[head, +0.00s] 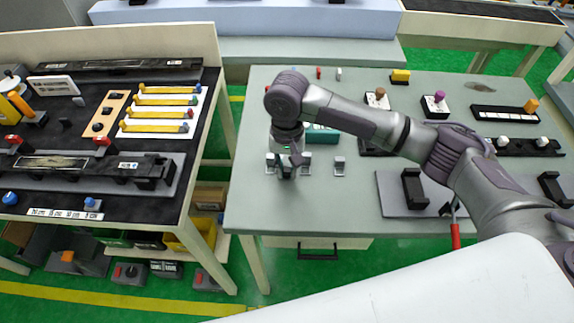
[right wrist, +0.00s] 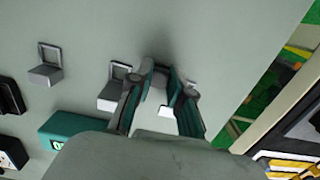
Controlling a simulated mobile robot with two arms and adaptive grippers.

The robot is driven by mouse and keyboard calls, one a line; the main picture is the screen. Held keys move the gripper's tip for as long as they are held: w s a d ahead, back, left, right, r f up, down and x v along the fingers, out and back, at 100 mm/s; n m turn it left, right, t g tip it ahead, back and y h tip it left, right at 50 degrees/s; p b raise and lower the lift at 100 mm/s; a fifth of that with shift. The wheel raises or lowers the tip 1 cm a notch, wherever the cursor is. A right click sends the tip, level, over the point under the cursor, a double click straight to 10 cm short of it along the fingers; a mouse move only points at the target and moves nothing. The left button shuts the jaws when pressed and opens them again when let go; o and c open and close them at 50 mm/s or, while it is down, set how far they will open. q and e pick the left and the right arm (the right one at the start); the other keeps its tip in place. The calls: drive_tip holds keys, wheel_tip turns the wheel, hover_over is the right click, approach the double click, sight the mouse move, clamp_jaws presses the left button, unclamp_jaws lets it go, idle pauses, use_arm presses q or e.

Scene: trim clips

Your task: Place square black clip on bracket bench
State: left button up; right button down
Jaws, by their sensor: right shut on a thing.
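The bracket bench (head: 262,208) is the grey-green table in the middle and right of the head view. Small grey angle brackets stand on it in a row: one (head: 339,166) right of my right gripper, one (head: 307,160) closer to it, and one (head: 270,163) just left. Two brackets show in the right wrist view (right wrist: 45,73) (right wrist: 113,94). My right gripper (head: 287,172) points down low over the bench among these brackets, shut on a small dark thing, apparently the square black clip. Its fingers (right wrist: 163,78) mostly hide the clip. My left gripper is not in view.
A teal box (head: 321,137) stands behind the brackets, under my arm. A grey mat (head: 392,203) with a black bracket-like part lies to the right. Another black-topped bench (head: 110,208) stands left across a gap. The bench's front left is clear.

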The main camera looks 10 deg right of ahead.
sight(287, 167)
drive_tip(key=shift+f, duration=0.1)
drive_tip(key=c, duration=1.1)
unclamp_jaws()
drive_tip(key=r, duration=0.8)
drive_tip(key=r+b, duration=0.1)
drive_tip(key=r, duration=0.3)
drive_tip(key=shift+w+d+r, duration=0.1)
drive_tip(key=shift+w+r, duration=0.05)
drive_tip(key=shift+w, duration=0.2)
